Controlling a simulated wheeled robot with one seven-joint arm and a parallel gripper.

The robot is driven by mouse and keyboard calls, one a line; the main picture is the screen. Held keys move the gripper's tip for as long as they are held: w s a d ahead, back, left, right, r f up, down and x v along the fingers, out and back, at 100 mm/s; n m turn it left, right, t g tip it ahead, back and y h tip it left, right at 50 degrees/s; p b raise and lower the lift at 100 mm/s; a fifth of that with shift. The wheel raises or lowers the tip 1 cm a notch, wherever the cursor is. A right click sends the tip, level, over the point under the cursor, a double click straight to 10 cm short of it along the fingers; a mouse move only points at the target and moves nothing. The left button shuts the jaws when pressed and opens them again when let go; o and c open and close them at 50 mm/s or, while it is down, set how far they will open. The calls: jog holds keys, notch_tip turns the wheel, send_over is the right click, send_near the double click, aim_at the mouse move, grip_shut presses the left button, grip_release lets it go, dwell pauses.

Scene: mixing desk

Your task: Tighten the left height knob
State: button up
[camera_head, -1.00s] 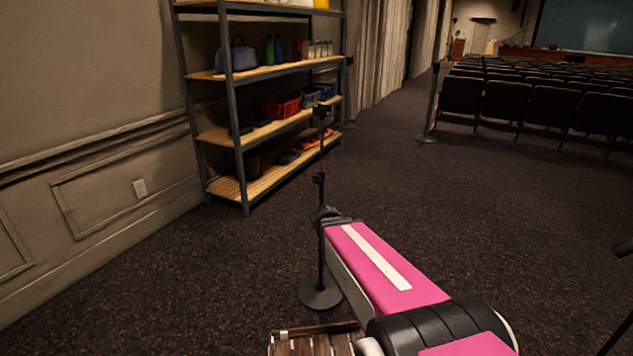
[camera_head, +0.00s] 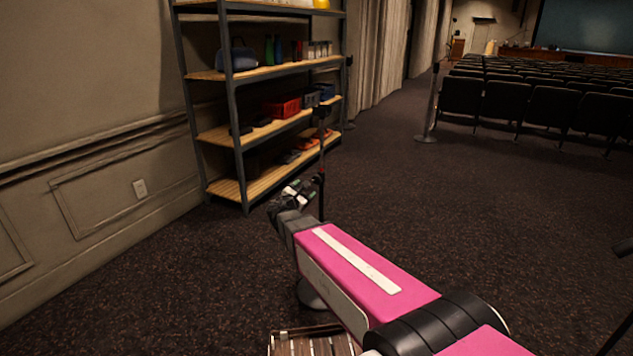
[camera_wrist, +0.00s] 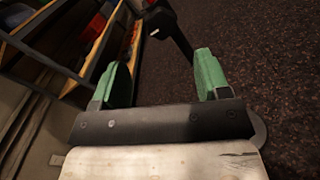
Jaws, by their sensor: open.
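A slim black stand (camera_head: 321,150) rises from the floor in the head view, with a dark block at its top and a small reddish band partway up, where a knob may be. Its round base (camera_head: 310,296) is partly hidden behind my pink arm. My gripper (camera_head: 299,190) is just left of the pole at about the height of the band. In the wrist view the green fingers of my gripper (camera_wrist: 161,75) are apart with nothing between them. The black stand (camera_wrist: 178,35) lies beyond the fingertips, between them and nearer the right one. The knob itself is too small to make out.
A metal shelf unit (camera_head: 232,110) with wooden boards and bins stands behind the stand, against the left wall. A wooden-topped case (camera_head: 310,343) is at the bottom edge. Rows of dark seats (camera_head: 530,105) fill the back right.

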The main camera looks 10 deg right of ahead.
aim_at(316, 180)
jog(key=x, duration=1)
jog(key=shift+w+d, duration=0.1)
jog(key=c, duration=0.9)
